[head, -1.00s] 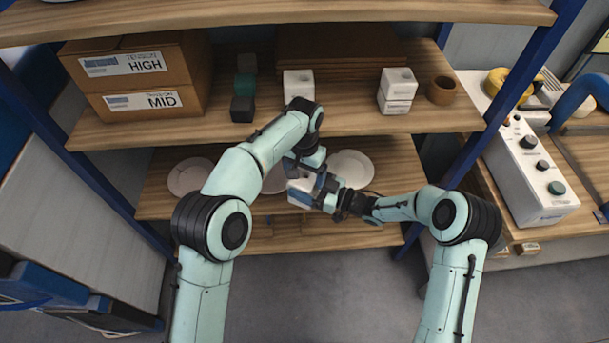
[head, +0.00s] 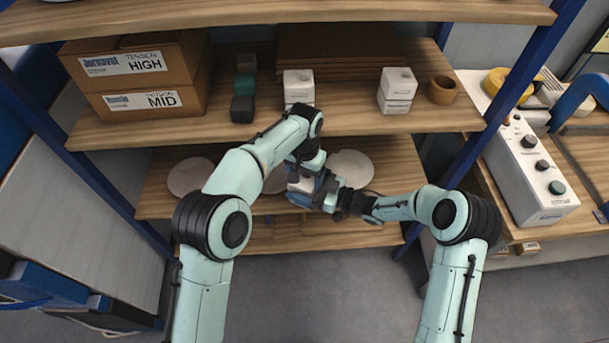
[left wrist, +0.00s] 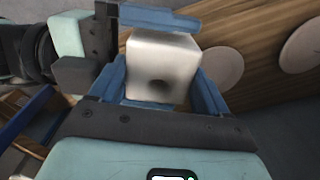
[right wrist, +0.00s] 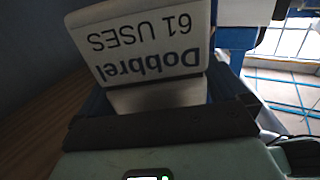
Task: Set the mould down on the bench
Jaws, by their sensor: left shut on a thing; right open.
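The mould is a white block with a dark round hole in one face, seen in the left wrist view (left wrist: 163,62). My left gripper (left wrist: 162,84) is shut on it, with a blue finger along each side. In the head view the mould (head: 300,184) is mostly hidden by both grippers, over the lower shelf board. My right gripper (head: 312,193) is open and comes in from the right, close around the mould. The right wrist view shows the mould's face (right wrist: 140,45) with "Dobbrel 61 USES" upside down. Whether its fingers touch the mould I cannot tell.
Pale round plates (head: 190,177) (head: 350,170) lie on the lower board (head: 375,203). The upper board holds cartons (head: 150,75), white blocks (head: 397,90), dark and green cubes (head: 244,86) and a brown ring (head: 442,90). A bench with a white control box (head: 535,165) stands right.

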